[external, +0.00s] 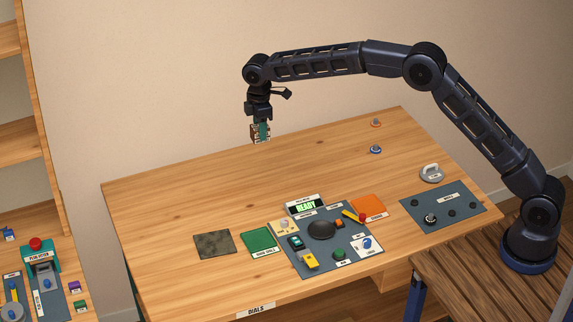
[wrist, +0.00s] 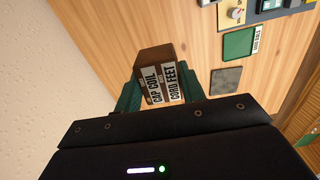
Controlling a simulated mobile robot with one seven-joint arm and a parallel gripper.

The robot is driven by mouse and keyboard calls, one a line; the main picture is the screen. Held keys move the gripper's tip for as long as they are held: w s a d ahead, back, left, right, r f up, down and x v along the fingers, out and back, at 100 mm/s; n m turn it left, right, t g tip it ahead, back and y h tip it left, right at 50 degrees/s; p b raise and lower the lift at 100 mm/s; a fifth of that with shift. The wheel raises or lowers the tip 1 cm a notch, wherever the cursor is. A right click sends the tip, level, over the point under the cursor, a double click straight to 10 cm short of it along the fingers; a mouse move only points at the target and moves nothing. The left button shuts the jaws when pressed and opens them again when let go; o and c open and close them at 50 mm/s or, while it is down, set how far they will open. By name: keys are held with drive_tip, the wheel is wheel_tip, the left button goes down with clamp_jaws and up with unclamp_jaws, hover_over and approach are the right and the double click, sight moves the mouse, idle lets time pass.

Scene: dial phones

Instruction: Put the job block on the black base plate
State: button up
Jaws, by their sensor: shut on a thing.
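My gripper (external: 260,131) is shut on the job block, high over the back left of the table. In the wrist view, the job block (wrist: 155,57) is a brown block with white labels reading "CAP COIL" and "CORD FEET". It sits between my green finger pads (wrist: 160,92), clear of the tabletop. A black round plate (external: 321,229) lies on the blue-grey mat at the front middle. A dark mottled square plate (external: 215,244) lies left of the mat and also shows in the wrist view (wrist: 226,80). I cannot tell for sure which is the black base plate.
A green plate (external: 258,241) lies between the dark square and the mat (external: 300,270). A "READY" display (external: 305,207) stands at the mat's back edge. An orange plate (external: 369,206) and a second mat (external: 467,211) lie to the right. The table's back left is clear.

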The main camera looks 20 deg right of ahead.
drive_tip(key=s+a, duration=1.1)
drive_tip(key=a, duration=0.1)
hover_over(227, 247)
drive_tip(key=shift+n, duration=0.3)
wheel_tip(227, 247, down, 20)
drive_tip(key=shift+r, duration=0.25)
drive_tip(key=shift+f, duration=0.15)
drive_tip(key=o, duration=1)
wheel_tip(227, 247, up, 12)
drive_tip(key=shift+r, duration=0.15)
